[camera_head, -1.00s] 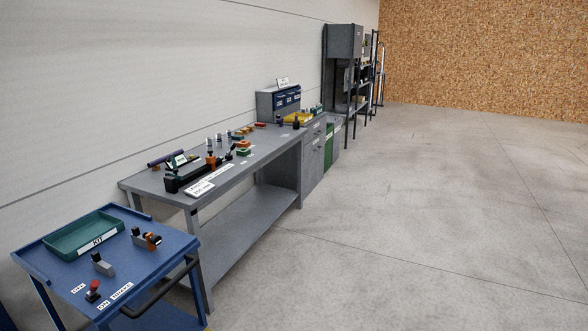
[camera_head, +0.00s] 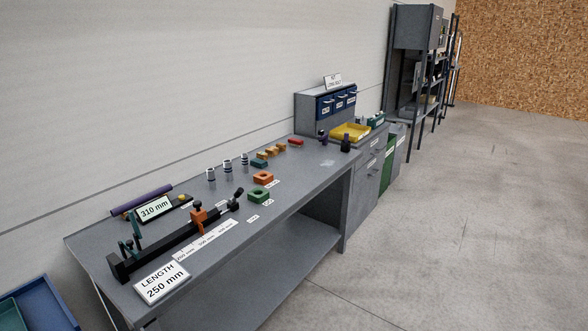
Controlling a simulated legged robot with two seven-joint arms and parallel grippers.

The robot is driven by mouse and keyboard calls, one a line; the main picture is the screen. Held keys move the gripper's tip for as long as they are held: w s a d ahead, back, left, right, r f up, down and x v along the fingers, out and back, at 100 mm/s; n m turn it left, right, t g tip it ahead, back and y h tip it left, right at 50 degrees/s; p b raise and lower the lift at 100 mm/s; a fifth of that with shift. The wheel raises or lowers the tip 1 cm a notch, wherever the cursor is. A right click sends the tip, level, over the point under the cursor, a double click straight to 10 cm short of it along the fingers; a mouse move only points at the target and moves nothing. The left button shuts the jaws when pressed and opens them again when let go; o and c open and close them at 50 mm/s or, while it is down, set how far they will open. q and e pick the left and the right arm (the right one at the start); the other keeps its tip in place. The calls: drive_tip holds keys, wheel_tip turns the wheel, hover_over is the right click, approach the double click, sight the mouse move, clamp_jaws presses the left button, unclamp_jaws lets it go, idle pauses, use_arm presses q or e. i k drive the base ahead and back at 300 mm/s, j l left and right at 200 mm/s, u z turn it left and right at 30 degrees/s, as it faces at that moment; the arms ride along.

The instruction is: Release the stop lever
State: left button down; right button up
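A long black rail fixture (camera_head: 165,245) lies on the grey workbench (camera_head: 305,185), near its front left part. An orange block with a dark knob (camera_head: 198,217) sits on the rail. A dark lever-like part (camera_head: 237,195) rises at the rail's far end, and small green posts (camera_head: 130,245) stand at its near end. I cannot tell for sure which part is the stop lever, or its state. A "LENGTH 250 mm" card (camera_head: 162,282) stands in front of the rail. Neither of my grippers is in view.
A 310 mm display (camera_head: 154,208) and a purple tube (camera_head: 142,200) lie behind the rail. Orange (camera_head: 263,178) and green (camera_head: 258,196) blocks sit to its right. The blue cart (camera_head: 45,300) shows at lower left. The floor right of the bench is clear.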

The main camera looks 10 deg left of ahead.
sight(240, 190)
drive_tip(key=i, duration=1.65)
